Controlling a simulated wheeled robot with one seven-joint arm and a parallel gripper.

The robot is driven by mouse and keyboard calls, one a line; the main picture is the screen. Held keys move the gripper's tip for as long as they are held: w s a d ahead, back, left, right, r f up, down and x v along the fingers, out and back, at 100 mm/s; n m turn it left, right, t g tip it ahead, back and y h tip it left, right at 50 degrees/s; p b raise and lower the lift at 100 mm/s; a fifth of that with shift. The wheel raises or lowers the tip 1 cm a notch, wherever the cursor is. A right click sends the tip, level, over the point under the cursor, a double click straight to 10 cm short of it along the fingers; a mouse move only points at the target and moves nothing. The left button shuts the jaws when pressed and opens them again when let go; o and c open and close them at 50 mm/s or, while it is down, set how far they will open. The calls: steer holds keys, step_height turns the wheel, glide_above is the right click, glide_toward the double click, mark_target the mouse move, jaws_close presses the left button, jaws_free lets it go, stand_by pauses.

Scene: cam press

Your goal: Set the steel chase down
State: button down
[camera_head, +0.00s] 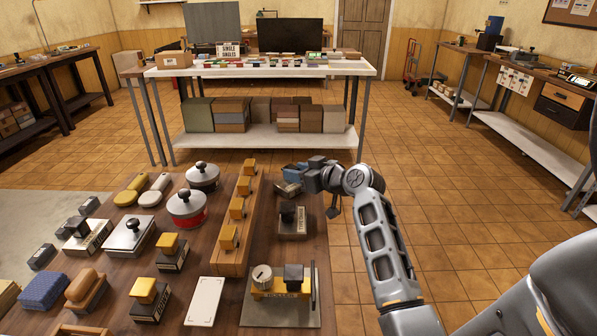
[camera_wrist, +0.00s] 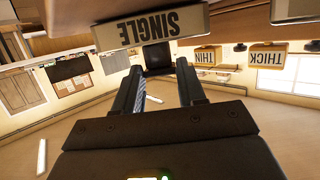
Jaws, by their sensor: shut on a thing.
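My gripper (camera_head: 313,172) is at the far right edge of the brown bench (camera_head: 130,268), its fingers pointing left. In the wrist view the two dark fingers (camera_wrist: 160,85) close around a dark block (camera_wrist: 157,56) at their tips. A pale plate reading SINGLE (camera_wrist: 150,27) shows upside down close to that block. I take the held thing to be the steel chase; its full shape is hidden, and I cannot tell whether it touches the bench.
A stamp with a dark handle (camera_head: 293,225) stands nearby. A wooden rail with yellow blocks (camera_head: 236,245) is left of it. A grey plate with a yellow press (camera_head: 270,288) lies in front. Several stamps and round tins crowd the left. A white table (camera_head: 350,68) stands behind.

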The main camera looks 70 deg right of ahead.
steer(key=shift+r, duration=0.1)
steer(key=c, duration=0.6)
jaws_free()
steer(key=shift+c, duration=0.2)
steer(key=b+v, duration=0.1)
steer(key=v, duration=1.1)
steer(key=shift+d, duration=0.1)
